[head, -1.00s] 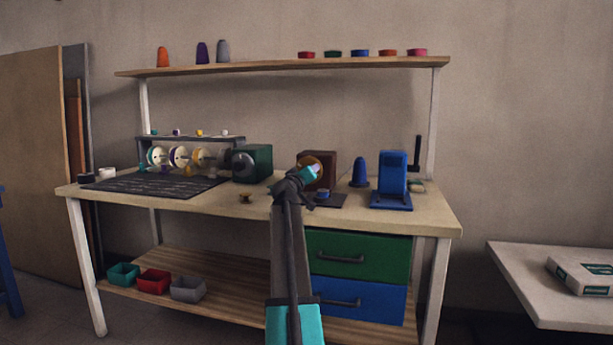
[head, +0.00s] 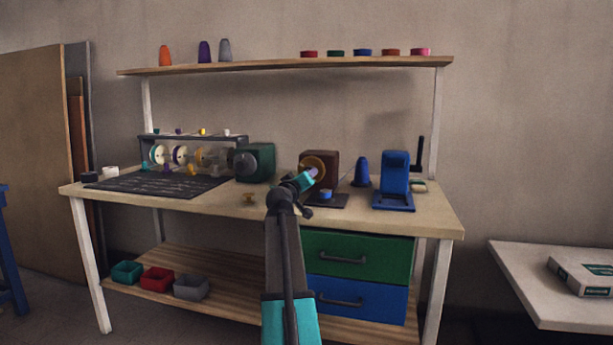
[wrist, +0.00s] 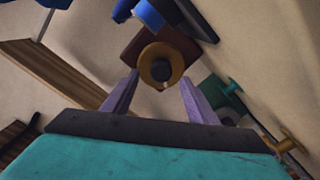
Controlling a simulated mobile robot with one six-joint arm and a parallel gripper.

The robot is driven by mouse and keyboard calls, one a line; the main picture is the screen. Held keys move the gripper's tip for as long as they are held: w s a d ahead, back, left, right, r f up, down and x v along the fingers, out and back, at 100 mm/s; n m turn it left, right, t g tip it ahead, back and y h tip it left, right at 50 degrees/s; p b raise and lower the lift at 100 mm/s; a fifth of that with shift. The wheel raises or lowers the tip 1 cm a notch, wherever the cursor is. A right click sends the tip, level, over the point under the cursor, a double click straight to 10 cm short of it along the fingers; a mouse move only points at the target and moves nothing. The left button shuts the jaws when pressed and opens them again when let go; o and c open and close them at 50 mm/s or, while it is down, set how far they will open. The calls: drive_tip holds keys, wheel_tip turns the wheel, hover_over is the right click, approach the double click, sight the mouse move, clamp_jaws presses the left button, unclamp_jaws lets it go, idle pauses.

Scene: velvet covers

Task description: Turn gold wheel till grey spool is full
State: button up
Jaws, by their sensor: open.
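The gold wheel (head: 314,163) is a round disc on the front of a brown box on the bench. In the wrist view the gold wheel (wrist: 154,62) faces me with a dark hub at its centre. My gripper (head: 312,173) is open and empty just in front of the wheel, overlapping its lower part in the head view. In the wrist view the pale purple fingers of my gripper (wrist: 158,84) stand apart below and to either side of the wheel; contact cannot be told. I cannot pick out the grey spool for certain.
A green box (head: 256,162) and a spool rack (head: 190,138) stand left of the brown box. A small blue piece (head: 325,194), a blue cone (head: 362,172) and a blue stand (head: 394,180) are beside it.

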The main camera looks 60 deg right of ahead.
drive_tip(key=shift+p+v, duration=0.9)
drive_tip(key=shift+v, duration=2.95)
drive_tip(key=shift+s+r, duration=0.1)
